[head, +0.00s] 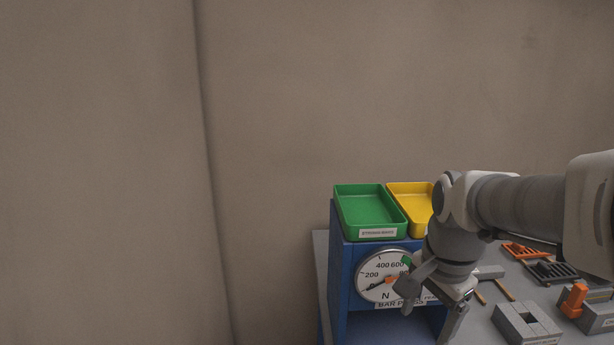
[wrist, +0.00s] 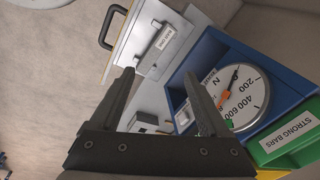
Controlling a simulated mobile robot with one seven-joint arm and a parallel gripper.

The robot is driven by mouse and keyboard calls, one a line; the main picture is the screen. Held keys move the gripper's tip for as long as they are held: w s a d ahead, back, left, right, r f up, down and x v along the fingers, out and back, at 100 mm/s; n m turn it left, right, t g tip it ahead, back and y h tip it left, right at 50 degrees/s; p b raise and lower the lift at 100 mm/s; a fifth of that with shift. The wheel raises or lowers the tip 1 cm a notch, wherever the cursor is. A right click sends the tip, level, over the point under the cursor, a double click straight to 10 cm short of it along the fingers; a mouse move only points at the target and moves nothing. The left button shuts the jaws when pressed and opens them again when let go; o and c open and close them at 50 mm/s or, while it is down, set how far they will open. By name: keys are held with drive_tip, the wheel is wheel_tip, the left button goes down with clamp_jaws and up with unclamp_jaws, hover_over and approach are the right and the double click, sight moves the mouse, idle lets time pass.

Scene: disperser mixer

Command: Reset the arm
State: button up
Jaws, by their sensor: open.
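My gripper (head: 427,322) is in front of the blue stand, at the right of the round dial. In the wrist view my gripper (wrist: 158,74) has its two dark fingers spread, with nothing between them. My gripper partly hides the dial's right side in the head view. I cannot tell how far the fingers are from the stand.
A green tray (head: 366,207) labelled "STRONG BARS" and a yellow tray (head: 408,196) top the blue stand (head: 340,265). Orange (head: 522,251) and dark (head: 552,272) racks and a grey block (head: 522,325) lie right. The wrist view shows a black-handled white box (wrist: 142,60).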

drive_tip(key=s+a+r+n+t, duration=0.2)
drive_tip(key=s+a+n, duration=0.3)
drive_tip(key=s+n, duration=0.4)
drive_tip(key=shift+s+r+n+t, duration=0.4)
drive_tip(key=shift+n+t, duration=0.5)
drive_tip(key=shift+n, duration=0.9)
drive_tip(key=shift+w, duration=0.1)
